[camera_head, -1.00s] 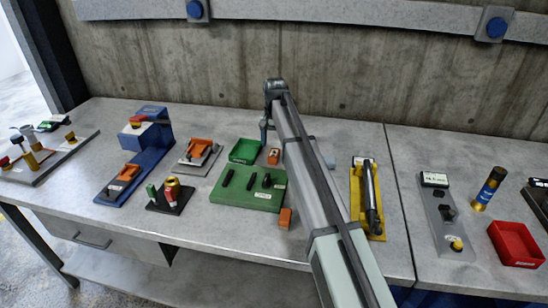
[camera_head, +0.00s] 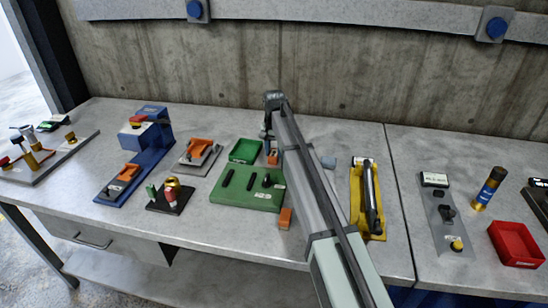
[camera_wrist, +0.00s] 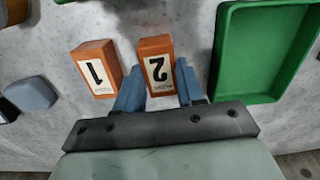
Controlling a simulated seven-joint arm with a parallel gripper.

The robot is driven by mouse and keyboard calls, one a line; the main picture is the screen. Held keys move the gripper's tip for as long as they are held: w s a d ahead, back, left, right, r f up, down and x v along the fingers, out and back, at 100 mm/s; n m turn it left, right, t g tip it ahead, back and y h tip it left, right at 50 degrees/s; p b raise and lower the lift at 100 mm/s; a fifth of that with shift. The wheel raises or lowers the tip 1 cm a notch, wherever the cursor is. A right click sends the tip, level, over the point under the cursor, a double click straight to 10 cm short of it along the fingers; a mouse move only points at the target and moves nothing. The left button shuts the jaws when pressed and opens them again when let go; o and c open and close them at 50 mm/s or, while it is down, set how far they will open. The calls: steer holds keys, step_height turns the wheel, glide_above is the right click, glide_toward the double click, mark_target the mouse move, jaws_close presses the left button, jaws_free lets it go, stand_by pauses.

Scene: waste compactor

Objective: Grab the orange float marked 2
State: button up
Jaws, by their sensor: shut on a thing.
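The orange float marked 2 (camera_wrist: 155,65) is a small block with a white label. It stands upright between the two blue fingers of my gripper (camera_wrist: 160,92), which is shut on it near its lower end in the wrist view. In the head view a small orange block, the float (camera_head: 273,158), shows beside the green tray, under my gripper (camera_head: 269,142). A second orange float marked 1 (camera_wrist: 95,68) stands just to the left in the wrist view, apart from the fingers. My arm hides part of this area in the head view.
The green tray (camera_wrist: 222,50) is close on the right in the wrist view. A grey-blue block (camera_wrist: 30,94) lies at the left there. In the head view, a green board (camera_head: 233,200) with dark parts and another orange block (camera_head: 285,218) lie nearer the front.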

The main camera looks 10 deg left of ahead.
steer(key=c, duration=0.4)
steer(key=shift+r, duration=0.15)
